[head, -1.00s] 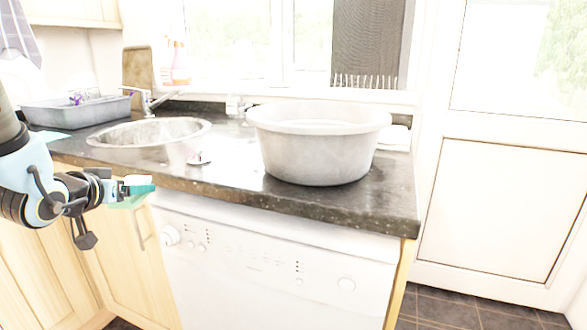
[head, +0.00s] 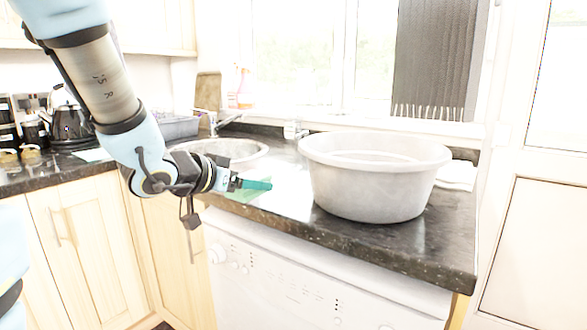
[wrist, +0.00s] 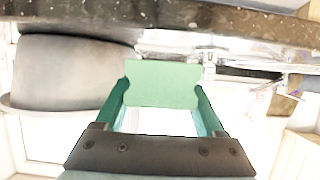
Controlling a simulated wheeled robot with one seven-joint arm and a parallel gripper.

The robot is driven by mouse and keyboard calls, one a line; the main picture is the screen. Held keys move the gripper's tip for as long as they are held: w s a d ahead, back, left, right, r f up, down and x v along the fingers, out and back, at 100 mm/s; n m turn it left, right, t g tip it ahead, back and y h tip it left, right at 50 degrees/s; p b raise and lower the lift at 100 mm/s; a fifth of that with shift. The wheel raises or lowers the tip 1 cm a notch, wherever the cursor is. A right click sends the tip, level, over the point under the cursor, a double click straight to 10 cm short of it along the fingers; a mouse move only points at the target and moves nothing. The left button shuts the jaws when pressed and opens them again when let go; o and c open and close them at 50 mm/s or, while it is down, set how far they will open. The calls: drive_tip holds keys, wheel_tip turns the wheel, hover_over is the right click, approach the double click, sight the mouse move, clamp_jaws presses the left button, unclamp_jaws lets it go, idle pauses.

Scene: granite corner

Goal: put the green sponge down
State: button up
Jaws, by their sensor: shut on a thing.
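The green sponge (wrist: 163,83) is a pale green block held between the teal fingers of my gripper (wrist: 163,100) in the wrist view. My gripper is shut on it. In the head view my gripper (head: 254,187) is near the front edge of the dark counter (head: 285,215), between the sink and the grey basin. A little of the sponge (head: 241,196) shows there below the teal finger. The gap between sponge and counter top is hard to judge.
The grey basin (head: 372,190) stands on the counter right of my gripper. The round sink (head: 225,149) and tap (head: 214,124) lie behind it. A black kettle (head: 70,122) stands at the far left. Some bare counter shows between gripper and basin.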

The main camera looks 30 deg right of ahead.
drive_tip(key=d+p, duration=0.1)
drive_tip(key=p, duration=0.1)
drive_tip(key=w+d+p, duration=0.1)
drive_tip(key=p, duration=0.1)
drive_tip(key=shift+r, duration=0.35)
drive_tip(key=d+p, duration=0.1)
drive_tip(key=p, duration=0.4)
drive_tip(key=shift+w+d+f, duration=0.1)
drive_tip(key=shift+w, duration=0.3)
drive_tip(key=p, duration=0.3)
hover_over(287, 190)
drive_tip(key=shift+f, duration=0.25)
drive_tip(key=shift+w+d+f+p, duration=0.1)
drive_tip(key=shift+f+p, duration=0.2)
drive_tip(key=shift+f, duration=1.5)
drive_tip(key=shift+f, duration=0.15)
drive_tip(key=o, duration=1.4)
